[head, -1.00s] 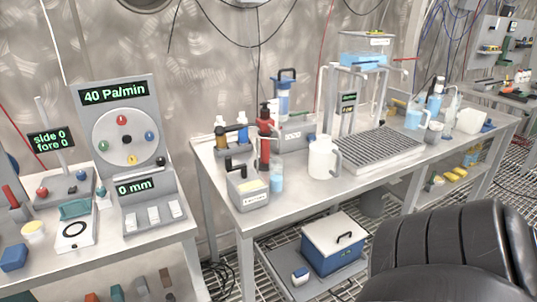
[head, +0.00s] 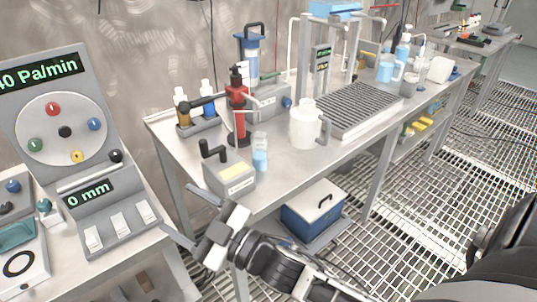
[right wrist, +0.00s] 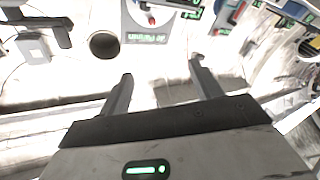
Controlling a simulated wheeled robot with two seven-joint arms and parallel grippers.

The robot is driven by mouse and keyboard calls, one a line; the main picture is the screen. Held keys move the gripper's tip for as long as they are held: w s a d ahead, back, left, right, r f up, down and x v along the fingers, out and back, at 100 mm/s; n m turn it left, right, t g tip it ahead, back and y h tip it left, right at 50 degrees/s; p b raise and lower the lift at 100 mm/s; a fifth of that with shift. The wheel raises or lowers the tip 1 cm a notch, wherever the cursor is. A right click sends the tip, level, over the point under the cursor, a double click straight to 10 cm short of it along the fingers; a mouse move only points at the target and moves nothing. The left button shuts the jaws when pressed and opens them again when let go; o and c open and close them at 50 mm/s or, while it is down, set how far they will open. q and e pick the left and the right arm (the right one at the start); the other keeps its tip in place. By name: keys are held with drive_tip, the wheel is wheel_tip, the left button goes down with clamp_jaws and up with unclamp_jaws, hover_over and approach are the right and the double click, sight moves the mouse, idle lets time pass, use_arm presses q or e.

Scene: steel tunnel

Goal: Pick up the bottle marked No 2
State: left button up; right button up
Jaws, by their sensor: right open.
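No marking "No 2" is legible on any bottle. An amber bottle (head: 181,107) and a white-capped blue bottle (head: 208,99) stand upright in a grey rack at the bench's left end. A small clear bottle with blue liquid (head: 260,153) stands near the front edge, beside a grey box. My right gripper (head: 175,208) is open and empty, low in front of the bench's left end, apart from all the bottles. Its two spread fingers (right wrist: 161,70) also show in the right wrist view, with nothing between them. My left gripper is not in view.
A red hand pump (head: 238,110), a grey box with a black handle (head: 230,178) and a white jug (head: 305,125) crowd the bench (head: 285,175). A control panel (head: 75,130) stands on the left table. A blue cooler (head: 312,210) sits below the bench.

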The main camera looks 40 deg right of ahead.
drive_tip(key=s+a+r+n+g+y+b, duration=0.1)
drive_tip(key=a+r+n+g+y, duration=0.35)
drive_tip(key=n+g, duration=0.55)
drive_tip(key=s+a+r+n+g+y+b, duration=0.1)
drive_tip(key=a+r+n+g+y, duration=0.3)
drive_tip(key=n, duration=0.9)
drive_tip(key=w+d+f+n+g+h+b, duration=0.25)
drive_tip(key=w+d+h, duration=0.35)
drive_tip(key=d+h, duration=0.5)
drive_tip(key=w+d+r+m+t+h, duration=0.15)
drive_tip(key=d+r+h, duration=0.25)
drive_tip(key=d, duration=0.5)
drive_tip(key=w+d+r+m+t+h, duration=0.1)
drive_tip(key=d+r+m+t+h, duration=0.2)
drive_tip(key=d, duration=0.7)
drive_tip(key=g+h, duration=0.1)
approach(260, 136)
drive_tip(key=a+f, duration=0.1)
drive_tip(key=a, duration=0.1)
drive_tip(key=shift+s+d+x, duration=0.1)
drive_tip(key=shift+s+x, duration=0.05)
drive_tip(key=shift+x, duration=0.9)
drive_tip(key=shift+s+d+x, duration=0.15)
drive_tip(key=shift+x, duration=0.9)
drive_tip(key=shift+s+d+x, duration=0.1)
drive_tip(key=shift+s+x, duration=0.05)
drive_tip(key=shift+x, duration=0.85)
drive_tip(key=shift+f, duration=0.2)
